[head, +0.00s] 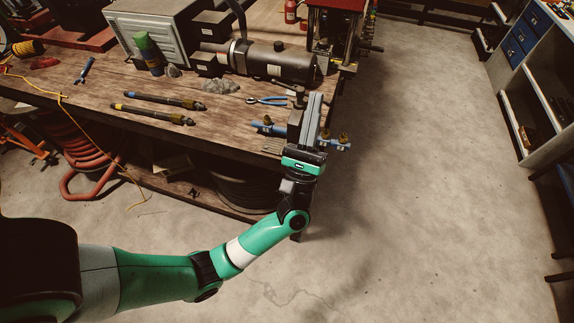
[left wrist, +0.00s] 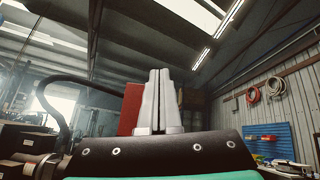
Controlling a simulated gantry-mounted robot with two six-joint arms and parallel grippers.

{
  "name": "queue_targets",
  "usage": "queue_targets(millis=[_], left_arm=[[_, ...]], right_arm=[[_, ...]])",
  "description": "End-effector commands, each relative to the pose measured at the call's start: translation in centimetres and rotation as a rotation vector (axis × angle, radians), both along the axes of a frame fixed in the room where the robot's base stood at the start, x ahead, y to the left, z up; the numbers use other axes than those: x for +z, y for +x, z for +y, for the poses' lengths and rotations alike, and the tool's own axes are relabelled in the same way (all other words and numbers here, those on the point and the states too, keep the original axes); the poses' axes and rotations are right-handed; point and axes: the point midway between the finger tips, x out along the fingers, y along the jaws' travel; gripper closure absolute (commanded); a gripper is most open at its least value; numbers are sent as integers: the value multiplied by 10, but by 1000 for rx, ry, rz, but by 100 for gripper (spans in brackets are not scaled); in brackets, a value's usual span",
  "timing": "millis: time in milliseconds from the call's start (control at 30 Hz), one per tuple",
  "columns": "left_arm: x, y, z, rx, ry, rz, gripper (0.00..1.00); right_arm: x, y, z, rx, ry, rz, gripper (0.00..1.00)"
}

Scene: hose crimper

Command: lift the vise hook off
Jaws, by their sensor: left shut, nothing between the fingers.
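My left gripper (head: 314,97) is shut and empty at the near right corner of the workbench. Its fingers are pressed together in the left wrist view (left wrist: 157,76), with nothing between them. A blue vise-like fixture with brass knobs (head: 340,143) sits at this corner, behind and beside the gripper. Its blue left end (head: 264,127) shows left of the gripper, and the gripper covers its middle. I cannot make out the vise hook clearly, or whether the gripper touches the fixture. My right gripper is not in view.
A dark cylindrical machine (head: 275,64) and a red-topped press (head: 338,30) stand behind on the workbench (head: 90,85). Blue pliers (head: 266,101) and two hoses (head: 165,101) lie left of the gripper. Open concrete floor (head: 430,190) lies to the right, with shelves beyond.

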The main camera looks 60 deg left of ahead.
Motion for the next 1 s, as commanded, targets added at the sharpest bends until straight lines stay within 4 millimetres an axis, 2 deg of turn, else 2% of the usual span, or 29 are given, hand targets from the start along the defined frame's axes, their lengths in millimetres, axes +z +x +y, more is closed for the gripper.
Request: queue_targets(millis=[33, 67, 100, 167, 200, 300, 400, 500, 567, 1000], left_arm=[[-68, -4, 9, 7, -35, 39, 100], [-94, -7, 14, 15, -51, 61, 100], [-130, -11, 20, 27, -73, 94, 100], [-183, -19, 28, 49, -95, 154, 100], [-219, -24, 32, 60, -108, 197, 100], [-297, -37, 39, 82, -129, 300, 100], [-348, -51, 43, 99, -136, 361, 100], [-376, -60, 46, 111, -140, 390, 100], [-384, -63, 47, 116, -141, 397, 100], [-383, -62, 48, 120, -141, 394, 100]], right_arm=[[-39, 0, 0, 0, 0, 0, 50], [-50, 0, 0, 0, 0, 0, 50], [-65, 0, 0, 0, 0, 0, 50], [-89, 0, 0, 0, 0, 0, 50], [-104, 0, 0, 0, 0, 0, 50], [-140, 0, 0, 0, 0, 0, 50], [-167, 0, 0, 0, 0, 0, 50], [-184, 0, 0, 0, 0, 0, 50], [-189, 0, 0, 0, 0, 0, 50], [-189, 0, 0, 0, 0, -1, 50]])
